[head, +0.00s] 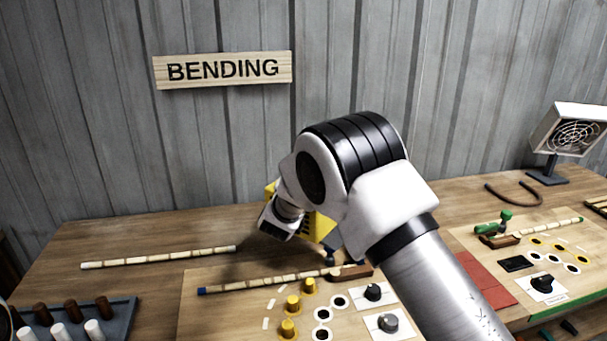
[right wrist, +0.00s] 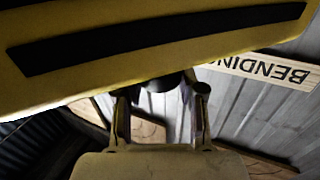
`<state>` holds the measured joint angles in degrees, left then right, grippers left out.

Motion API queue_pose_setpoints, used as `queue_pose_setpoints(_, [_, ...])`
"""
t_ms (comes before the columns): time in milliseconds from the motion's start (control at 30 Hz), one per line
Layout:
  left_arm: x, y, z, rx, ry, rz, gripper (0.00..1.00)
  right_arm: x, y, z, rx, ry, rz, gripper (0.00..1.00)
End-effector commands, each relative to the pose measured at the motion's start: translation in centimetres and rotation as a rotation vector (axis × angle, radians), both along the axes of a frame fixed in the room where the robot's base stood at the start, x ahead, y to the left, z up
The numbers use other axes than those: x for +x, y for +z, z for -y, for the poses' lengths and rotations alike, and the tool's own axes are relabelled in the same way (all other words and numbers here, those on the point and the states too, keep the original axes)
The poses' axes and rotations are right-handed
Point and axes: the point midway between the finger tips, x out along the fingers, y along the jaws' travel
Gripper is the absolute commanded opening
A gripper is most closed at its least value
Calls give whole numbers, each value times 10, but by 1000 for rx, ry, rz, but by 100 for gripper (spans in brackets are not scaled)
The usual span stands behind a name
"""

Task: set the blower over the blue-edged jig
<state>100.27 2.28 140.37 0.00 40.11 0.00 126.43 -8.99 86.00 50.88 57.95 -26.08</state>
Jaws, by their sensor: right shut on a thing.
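The blower is a yellow body (head: 318,228) in the head view, partly hidden behind my right arm. In the right wrist view its yellow side with a black stripe (right wrist: 160,45) fills the top. My right gripper (right wrist: 160,100) is shut on a dark part of the blower. In the head view the blower is beyond the back edge of the left wooden jig board (head: 215,315); its height above the table is unclear. That board carries a blue-ended rattan cane (head: 265,283) and yellow pegs (head: 292,305). No blue edge shows on it. My left gripper is out of view.
A green-edged board (head: 520,312) lies right, with a green-handled tool (head: 493,226). A heater with a grille (head: 570,130) stands at the back right. A loose cane (head: 158,258) and a peg rack (head: 75,318) are left. A red mat (head: 485,280) lies between the boards.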

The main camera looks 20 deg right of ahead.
Motion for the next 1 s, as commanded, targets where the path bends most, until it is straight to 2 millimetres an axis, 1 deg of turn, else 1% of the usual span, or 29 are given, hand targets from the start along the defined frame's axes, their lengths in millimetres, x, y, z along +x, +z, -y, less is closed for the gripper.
queue_pose_setpoints(33, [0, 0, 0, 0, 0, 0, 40, -1, -2, 1, 3, -2, -4, 0])
queue_pose_setpoints(167, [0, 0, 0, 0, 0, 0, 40, -1, -2, 1, 2, -2, -3, 0])
queue_pose_setpoints(200, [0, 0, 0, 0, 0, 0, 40, -1, -2, 1, 2, -3, -3, 46])
queue_pose_setpoints(267, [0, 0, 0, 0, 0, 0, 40, -1, -2, 1, 2, -2, -3, 65])
queue_pose_setpoints(533, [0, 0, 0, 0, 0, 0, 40, -1, 0, 1, 1, -1, 0, 65])
queue_pose_setpoints(633, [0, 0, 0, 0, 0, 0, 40, -5, 0, -3, 1, 0, -1, 65])
queue_pose_setpoints(733, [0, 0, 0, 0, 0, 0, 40, -18, -1, -12, -1, 1, -3, 65])
queue_pose_setpoints(900, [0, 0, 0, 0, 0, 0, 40, -46, -2, -31, -2, 1, -4, 65])
queue_pose_setpoints(1000, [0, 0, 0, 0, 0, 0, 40, -57, -2, -37, 1, -1, -4, 65])
